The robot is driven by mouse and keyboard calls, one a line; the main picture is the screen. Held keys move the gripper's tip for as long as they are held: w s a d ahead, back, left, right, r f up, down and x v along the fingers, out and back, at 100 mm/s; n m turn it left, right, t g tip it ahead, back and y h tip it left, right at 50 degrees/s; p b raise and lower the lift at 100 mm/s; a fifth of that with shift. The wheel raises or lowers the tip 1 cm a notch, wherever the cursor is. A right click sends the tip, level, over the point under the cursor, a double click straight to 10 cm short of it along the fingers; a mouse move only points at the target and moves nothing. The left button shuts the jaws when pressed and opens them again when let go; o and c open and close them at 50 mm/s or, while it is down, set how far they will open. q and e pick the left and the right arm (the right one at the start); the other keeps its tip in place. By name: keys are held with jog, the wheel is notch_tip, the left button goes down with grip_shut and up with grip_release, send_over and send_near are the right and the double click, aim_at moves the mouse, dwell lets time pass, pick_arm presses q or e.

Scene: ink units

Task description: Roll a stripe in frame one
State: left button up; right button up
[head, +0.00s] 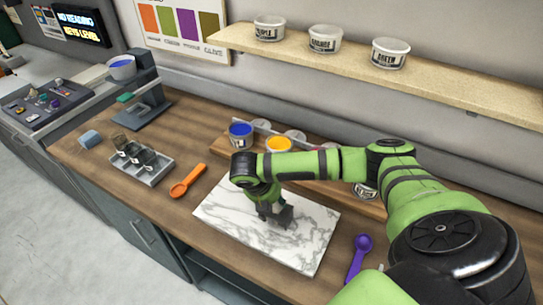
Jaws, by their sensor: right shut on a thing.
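My right gripper (277,213) reaches in from the right and points down over the white marble slab (310,247). It is shut on a small dark grey thing, mostly hidden by the gripper and hard to tell from it; I cannot tell whether it touches the slab. No stripe shows on the visible slab. A blue ink tub (241,129) and an orange ink tub (278,144) stand behind the slab on a wooden board. No frame is clearly identifiable. My left gripper is not in view.
An orange scoop (187,181) lies left of the slab, a purple scoop (359,253) right of it. A grey tray (150,178) holds dark cups. A shelf (430,83) with labelled tubs overhangs the back.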

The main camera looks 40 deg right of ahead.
jog(key=shift+w+a+f, duration=0.1)
jog(key=shift+w+a, duration=0.3)
jog(key=shift+w, duration=0.45)
jog(key=shift+w+a, duration=0.35)
jog(key=shift+w, duration=0.45)
jog(key=shift+w+a, duration=0.3)
jog(key=shift+w, duration=0.5)
jog(key=shift+w+a, duration=0.3)
jog(key=shift+w, duration=0.45)
notch_tip(320, 180, up, 6)
